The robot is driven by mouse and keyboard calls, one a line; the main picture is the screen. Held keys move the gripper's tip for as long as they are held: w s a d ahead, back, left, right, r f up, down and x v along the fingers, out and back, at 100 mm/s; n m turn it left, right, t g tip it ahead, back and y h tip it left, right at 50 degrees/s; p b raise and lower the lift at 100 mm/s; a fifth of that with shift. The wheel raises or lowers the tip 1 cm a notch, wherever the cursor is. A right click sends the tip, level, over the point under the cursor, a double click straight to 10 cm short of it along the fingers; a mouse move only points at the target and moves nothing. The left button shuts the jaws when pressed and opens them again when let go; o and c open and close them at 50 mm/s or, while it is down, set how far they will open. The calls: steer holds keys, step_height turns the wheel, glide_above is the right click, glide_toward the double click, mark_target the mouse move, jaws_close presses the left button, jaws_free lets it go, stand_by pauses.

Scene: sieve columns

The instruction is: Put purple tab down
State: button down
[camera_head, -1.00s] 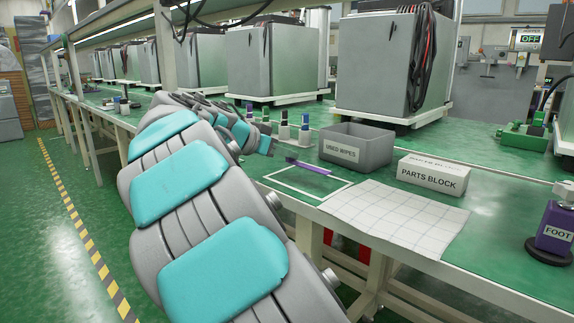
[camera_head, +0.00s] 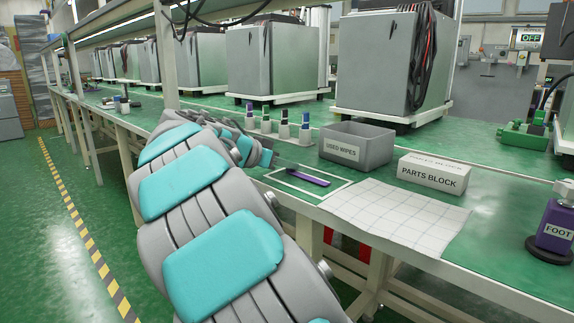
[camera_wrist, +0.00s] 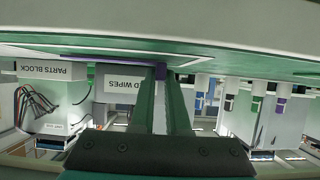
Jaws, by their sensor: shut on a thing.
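The purple tab (camera_head: 310,179) is a thin flat strip, low over or on the green bench inside a white-outlined rectangle (camera_head: 330,193). In the head view I cannot tell whether it touches the bench. My gripper (camera_head: 288,172) reaches in from the left and is at the tab's left end. In the wrist view, which is upside down, my two green fingers (camera_wrist: 160,82) are closed on the purple tab (camera_wrist: 160,72), which shows close against the green surface. The fingers hide part of the tab.
A grey bin labelled USED WIPES (camera_head: 370,148) stands behind the outline, and a white PARTS BLOCK (camera_head: 434,174) to its right. Several small bottles (camera_head: 284,128) stand behind my gripper. A white gridded sheet (camera_head: 395,218) lies to the right. A purple FOOT bottle (camera_head: 557,226) is far right.

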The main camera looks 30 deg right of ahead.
steer(key=shift+f, duration=0.2)
steer(key=c, duration=0.9)
jaws_free()
steer(key=shift+r, duration=0.1)
steer(key=shift+r, duration=0.1)
steer(key=shift+a+r, duration=0.1)
steer(key=shift+r, duration=0.1)
steer(key=v, duration=1.1)
steer(key=shift+s+a, duration=0.15)
steer(key=shift+a, duration=0.2)
